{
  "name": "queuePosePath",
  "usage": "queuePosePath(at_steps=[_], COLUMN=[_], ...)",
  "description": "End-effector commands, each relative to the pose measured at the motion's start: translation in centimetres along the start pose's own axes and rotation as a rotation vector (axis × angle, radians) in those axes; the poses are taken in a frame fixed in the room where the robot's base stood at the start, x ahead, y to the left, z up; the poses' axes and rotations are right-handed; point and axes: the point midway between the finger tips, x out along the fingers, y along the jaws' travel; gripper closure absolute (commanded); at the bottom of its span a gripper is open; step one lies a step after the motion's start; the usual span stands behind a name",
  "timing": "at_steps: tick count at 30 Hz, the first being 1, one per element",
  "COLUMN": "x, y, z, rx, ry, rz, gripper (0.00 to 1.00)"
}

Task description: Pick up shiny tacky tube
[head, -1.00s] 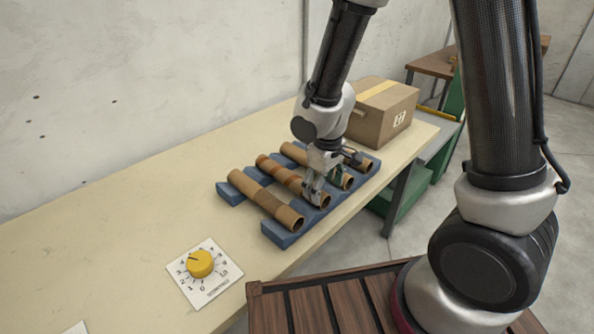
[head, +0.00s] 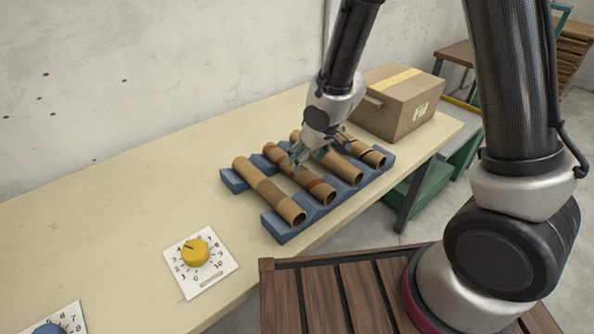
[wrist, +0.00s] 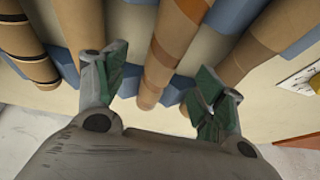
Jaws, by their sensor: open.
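Several cardboard tubes lie side by side on a blue notched rack (head: 283,230). The second tube from the left (head: 321,191) has glossy orange-brown bands and best fits the shiny tacky tube; tackiness cannot be seen. It also shows in the wrist view (wrist: 173,43). My gripper (head: 298,160) is open and empty above this tube, near its middle. In the wrist view, the green-padded fingers of my gripper (wrist: 158,88) lie on either side of the banded tube. Whether they touch it cannot be told. Part of the tube is hidden behind the gripper in the head view.
A cardboard box (head: 402,105) stands behind right. A yellow dial (head: 195,253) sits front left. The table (head: 110,190) is clear at left.

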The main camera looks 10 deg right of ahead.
Motion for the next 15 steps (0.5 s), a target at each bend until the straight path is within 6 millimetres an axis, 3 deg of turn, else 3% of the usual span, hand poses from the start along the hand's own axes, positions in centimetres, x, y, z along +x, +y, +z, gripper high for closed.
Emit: queuePosePath(at_steps=[15], x=[6.2], y=[-0.5], z=[-0.1], rx=[0.000], ry=[-0.004], rz=[0.002], gripper=[0.31])
